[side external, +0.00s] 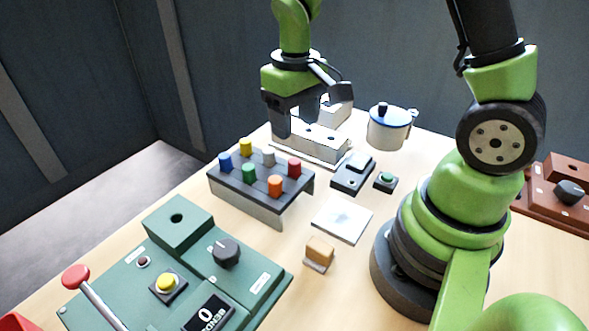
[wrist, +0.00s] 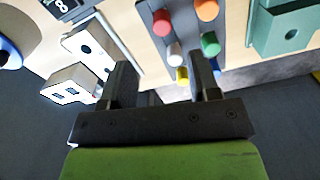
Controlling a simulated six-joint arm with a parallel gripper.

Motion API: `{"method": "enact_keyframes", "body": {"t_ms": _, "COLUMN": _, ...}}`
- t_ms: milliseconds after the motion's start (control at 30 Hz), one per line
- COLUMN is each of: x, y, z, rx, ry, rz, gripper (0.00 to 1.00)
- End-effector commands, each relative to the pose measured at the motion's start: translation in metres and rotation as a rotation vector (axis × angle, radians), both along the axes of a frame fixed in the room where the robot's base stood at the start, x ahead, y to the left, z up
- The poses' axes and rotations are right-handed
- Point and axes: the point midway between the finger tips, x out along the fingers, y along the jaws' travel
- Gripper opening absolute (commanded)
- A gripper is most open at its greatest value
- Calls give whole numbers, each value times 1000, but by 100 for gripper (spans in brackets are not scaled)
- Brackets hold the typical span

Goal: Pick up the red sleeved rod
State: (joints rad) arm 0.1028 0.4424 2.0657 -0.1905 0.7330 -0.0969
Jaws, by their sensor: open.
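The red sleeved rod (side external: 294,168) stands upright at the right corner of a dark rack (side external: 230,188), behind the orange rod (side external: 275,186). The red rod also shows in the wrist view (wrist: 161,22), at the left side of the rack. My gripper (side external: 302,122) is open and empty, pointing down above the white block behind the rack. In the wrist view my gripper (wrist: 165,75) has its two fingers wide apart, with the red rod beyond the fingertips and not between them.
Beside the red rod stand blue (side external: 225,161), yellow (side external: 246,147), white (side external: 268,157) and green (side external: 249,173) rods. A white fixture (side external: 318,142) lies under my gripper. A blue-lidded pot (side external: 388,128) stands to its right. A green bending machine (side external: 180,265) fills the front left.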

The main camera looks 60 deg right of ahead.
Motion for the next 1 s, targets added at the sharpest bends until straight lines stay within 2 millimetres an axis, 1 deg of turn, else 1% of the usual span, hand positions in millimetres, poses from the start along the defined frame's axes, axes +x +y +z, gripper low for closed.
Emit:
{"method": "enact_keyframes", "body": {"t_ms": 33, "x": -1, "y": 0, "z": -8, "rx": 1, "ry": 8, "rz": 0, "gripper": 56}}
{"method": "enact_keyframes", "body": {"t_ms": 200, "x": -1, "y": 0, "z": -34, "rx": 1, "ry": 9, "rz": 0, "gripper": 56}}
{"method": "enact_keyframes", "body": {"t_ms": 433, "x": -1, "y": 1, "z": -53, "rx": 1, "ry": 7, "rz": 0, "gripper": 56}}
{"method": "enact_keyframes", "body": {"t_ms": 600, "x": -1, "y": 3, "z": -80, "rx": 1, "ry": 9, "rz": 0, "gripper": 56}}
{"method": "enact_keyframes", "body": {"t_ms": 700, "x": 0, "y": 3, "z": -91, "rx": 1, "ry": 7, "rz": -1, "gripper": 56}}
{"method": "enact_keyframes", "body": {"t_ms": 800, "x": 0, "y": 3, "z": -95, "rx": 1, "ry": 4, "rz": -2, "gripper": 56}}
{"method": "enact_keyframes", "body": {"t_ms": 1000, "x": 0, "y": 3, "z": -96, "rx": 0, "ry": 2, "rz": -2, "gripper": 56}}
